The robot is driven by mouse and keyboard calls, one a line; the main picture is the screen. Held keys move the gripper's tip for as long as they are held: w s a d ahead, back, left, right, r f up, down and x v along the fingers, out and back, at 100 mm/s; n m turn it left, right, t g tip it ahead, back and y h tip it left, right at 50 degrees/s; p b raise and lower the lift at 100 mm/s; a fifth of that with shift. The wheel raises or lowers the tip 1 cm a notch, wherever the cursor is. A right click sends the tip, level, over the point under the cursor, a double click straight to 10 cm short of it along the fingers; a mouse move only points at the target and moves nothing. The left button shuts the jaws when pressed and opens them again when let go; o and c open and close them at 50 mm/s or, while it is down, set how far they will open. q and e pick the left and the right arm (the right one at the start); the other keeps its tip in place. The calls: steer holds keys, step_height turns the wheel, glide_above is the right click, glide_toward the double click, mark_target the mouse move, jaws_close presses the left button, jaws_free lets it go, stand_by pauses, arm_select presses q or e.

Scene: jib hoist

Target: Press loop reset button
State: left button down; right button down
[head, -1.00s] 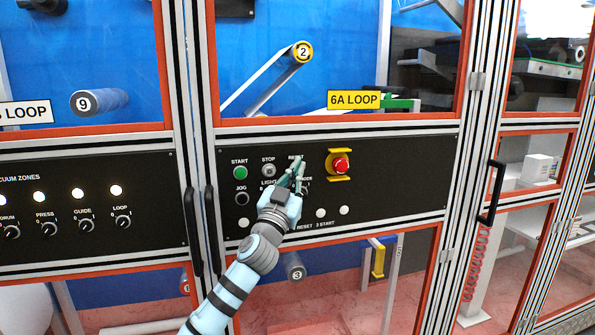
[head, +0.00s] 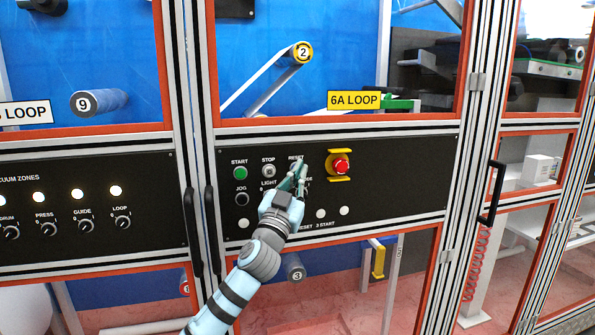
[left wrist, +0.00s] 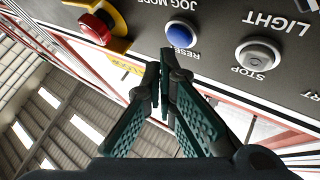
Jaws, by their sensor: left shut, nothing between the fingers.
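The blue reset button (left wrist: 180,35) shows in the left wrist view with its RESET label beside it. In the head view the RESET label shows on the black control panel (head: 400,180), but the button is hidden behind my fingers. My left gripper (head: 299,168) is shut and empty, its fingertips in front of the panel just under that label. In the left wrist view the fingertips (left wrist: 165,62) are close to the blue button and overlap its edge; I cannot tell whether they touch it. My right gripper is not in view.
Near the button are a grey STOP button (head: 268,171), a green START button (head: 240,173) and a red emergency stop (head: 341,166) on yellow. The JOG knob (head: 242,199) sits below START. A black door handle (head: 213,232) stands left of my arm.

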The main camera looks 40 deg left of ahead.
arm_select(q)
steer(key=s+d, duration=0.1)
steer(key=d, duration=0.1)
steer(key=s+d, duration=0.2)
steer(key=shift+d+p, duration=0.1)
steer(key=shift+p, duration=0.25)
stand_by(0.7)
